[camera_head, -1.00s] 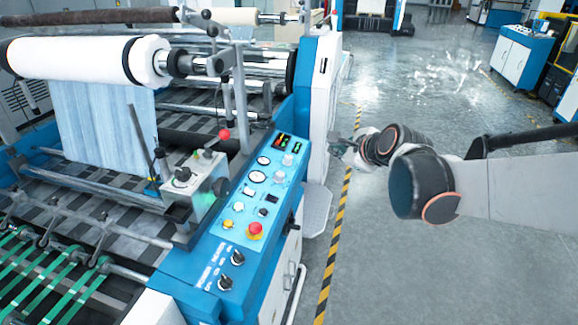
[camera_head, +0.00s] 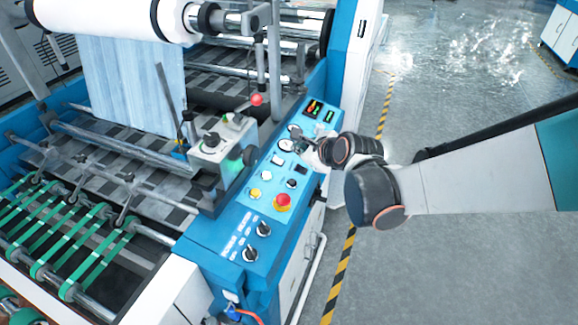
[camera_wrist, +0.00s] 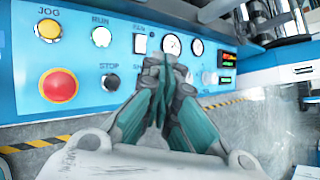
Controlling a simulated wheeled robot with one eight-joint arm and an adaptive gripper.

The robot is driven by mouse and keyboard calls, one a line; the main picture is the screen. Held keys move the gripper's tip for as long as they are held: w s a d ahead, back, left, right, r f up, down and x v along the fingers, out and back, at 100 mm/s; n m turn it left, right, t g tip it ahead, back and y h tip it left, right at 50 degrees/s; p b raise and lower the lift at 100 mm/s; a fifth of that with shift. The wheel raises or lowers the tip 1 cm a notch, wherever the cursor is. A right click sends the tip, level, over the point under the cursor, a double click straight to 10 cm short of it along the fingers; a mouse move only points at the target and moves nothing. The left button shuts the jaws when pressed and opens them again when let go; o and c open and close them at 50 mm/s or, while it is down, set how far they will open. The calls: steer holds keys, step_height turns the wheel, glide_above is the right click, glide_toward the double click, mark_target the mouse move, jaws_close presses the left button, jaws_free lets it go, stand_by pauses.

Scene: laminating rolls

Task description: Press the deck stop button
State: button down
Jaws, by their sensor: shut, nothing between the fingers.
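In the wrist view a black round button (camera_wrist: 110,82) sits beside the printed word STOP on the blue panel (camera_wrist: 22,100). It also shows in the head view (camera_head: 291,184). A large red mushroom button (camera_wrist: 58,85) on a yellow base is left of it; in the head view it is the red button (camera_head: 283,201). My gripper (camera_wrist: 162,64) is shut and empty, over the panel right of the black button and apart from it. In the head view my gripper (camera_head: 302,146) is near the panel's gauges. Its fingers hide part of the panel.
A yellow JOG button (camera_wrist: 47,30), a white RUN button (camera_wrist: 101,37) and a white switch (camera_wrist: 140,43) are nearby. Gauges (camera_wrist: 172,44) lie beyond the fingers. A grey box (camera_head: 218,150) with a red-knobbed lever rises left of the panel. Open floor (camera_head: 450,265) lies right.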

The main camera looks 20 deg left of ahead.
mark_target(292, 184)
steer(key=shift+s+a, duration=0.3)
steer(key=shift+s, duration=0.2)
steer(key=f+b, duration=0.2)
steer(key=a+f+b, duration=0.1)
steer(key=f+b, duration=0.1)
steer(key=f, duration=0.1)
steer(key=f+b, duration=0.2)
steer(key=f, duration=0.1)
steer(key=shift+w+a+f, duration=0.25)
steer(key=shift+w+a, duration=0.05)
steer(key=shift+a, duration=0.05)
steer(key=shift+f+b, duration=0.15)
steer(key=shift+b, duration=0.25)
stand_by(0.5)
steer(key=shift+f, duration=0.3)
steer(key=shift+a+f+b, duration=0.15)
steer(key=shift+f+b, duration=0.2)
steer(key=shift+b, duration=0.25)
stand_by(0.5)
steer(key=shift+r, duration=0.15)
steer(key=shift+d+r+p, duration=0.2)
steer(key=shift+r+p, duration=0.4)
steer(key=shift+r, duration=0.1)
